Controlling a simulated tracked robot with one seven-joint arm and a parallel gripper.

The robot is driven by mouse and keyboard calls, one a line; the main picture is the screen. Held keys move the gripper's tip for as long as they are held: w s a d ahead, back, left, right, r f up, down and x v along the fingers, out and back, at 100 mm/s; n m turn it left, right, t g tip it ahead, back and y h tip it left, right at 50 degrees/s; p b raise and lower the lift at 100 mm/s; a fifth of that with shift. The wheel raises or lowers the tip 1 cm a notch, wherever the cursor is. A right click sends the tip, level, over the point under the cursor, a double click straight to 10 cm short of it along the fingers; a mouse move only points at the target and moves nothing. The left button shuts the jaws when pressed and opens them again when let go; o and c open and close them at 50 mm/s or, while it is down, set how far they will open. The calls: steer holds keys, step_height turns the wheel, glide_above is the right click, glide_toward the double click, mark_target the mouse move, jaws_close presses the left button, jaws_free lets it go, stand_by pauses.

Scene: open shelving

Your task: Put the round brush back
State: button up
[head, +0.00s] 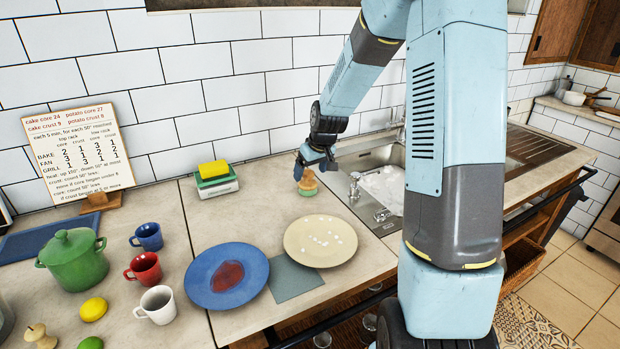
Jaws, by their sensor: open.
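A round brush (308,185) with a tan wooden knob and a greenish base stands on the counter at the left edge of the sink. My gripper (310,166) points down right at its knob and is open. The fingers are small and dark here, and I cannot tell whether they touch the knob. A yellow sponge (213,169) lies on a green and white holder (216,184) by the tiled wall, left of the brush.
A cream plate (320,250) with white bits and a blue plate (226,285) with a red stain lie in front of the brush. Blue, red and white mugs, a green pot (73,262) and a recipe board stand left. The sink (375,165) holds white foam.

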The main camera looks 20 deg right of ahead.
steer(key=s+a+r+m+h, duration=0.1)
steer(key=s+r+h, duration=0.1)
steer(key=s+r, duration=1.75)
steer(key=s+r+m+t, duration=0.1)
steer(key=s+r+m, duration=0.1)
steer(key=s, duration=1.3)
steer(key=shift+s+d+r+y, duration=0.3)
steer(key=shift+s+d+r, duration=0.05)
steer(key=shift+d, duration=0.1)
